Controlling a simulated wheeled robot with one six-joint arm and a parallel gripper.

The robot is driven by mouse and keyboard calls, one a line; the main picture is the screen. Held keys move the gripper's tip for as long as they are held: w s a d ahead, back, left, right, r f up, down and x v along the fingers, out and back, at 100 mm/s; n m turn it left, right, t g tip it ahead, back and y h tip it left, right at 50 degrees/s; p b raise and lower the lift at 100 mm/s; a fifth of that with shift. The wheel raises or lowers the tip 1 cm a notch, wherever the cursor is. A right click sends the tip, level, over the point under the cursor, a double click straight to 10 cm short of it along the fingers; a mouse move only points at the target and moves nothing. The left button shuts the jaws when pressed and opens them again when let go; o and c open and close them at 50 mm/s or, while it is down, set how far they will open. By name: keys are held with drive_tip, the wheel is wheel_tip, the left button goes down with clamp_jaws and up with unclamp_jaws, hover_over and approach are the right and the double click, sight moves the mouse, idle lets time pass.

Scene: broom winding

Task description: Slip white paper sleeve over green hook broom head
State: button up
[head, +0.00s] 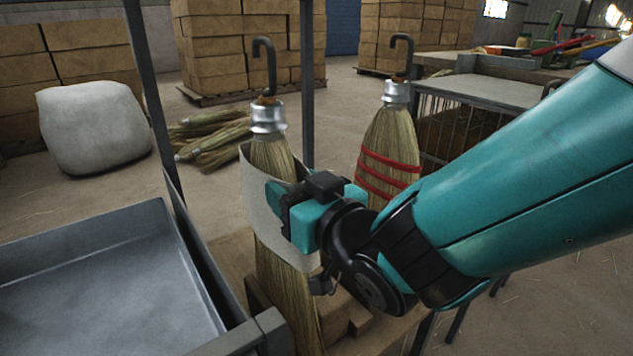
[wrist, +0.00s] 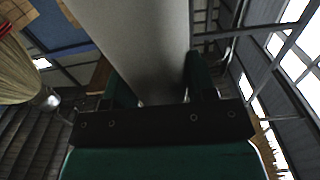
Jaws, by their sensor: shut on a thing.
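A white paper sleeve (head: 264,205) is around the middle of the left broom head (head: 272,153). The bristles show above its top rim and below its lower edge. That broom hangs upright, with a metal collar and a dark hook (head: 264,62); I see no green on the hook. My gripper (head: 285,208) is shut on the sleeve's right side. In the wrist view the sleeve (wrist: 135,45) runs up between my fingers (wrist: 158,92). A second broom head (head: 388,140), with red bands and a dark hook, hangs to the right, behind my gripper.
A grey metal tray (head: 95,265) stands at the front left. Dark upright posts (head: 307,85) rise near the left broom. A wire-sided cart (head: 480,100) is at the right. Broom bundles (head: 212,140) and a white sack (head: 93,125) lie on the floor behind.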

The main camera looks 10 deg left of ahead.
wheel_tip(320, 180, down, 8)
drive_tip(key=b, duration=0.7)
idle(0.6)
drive_tip(key=shift+f+b, duration=0.7)
drive_tip(key=shift+b, duration=0.3)
idle(0.4)
drive_tip(key=o, duration=1)
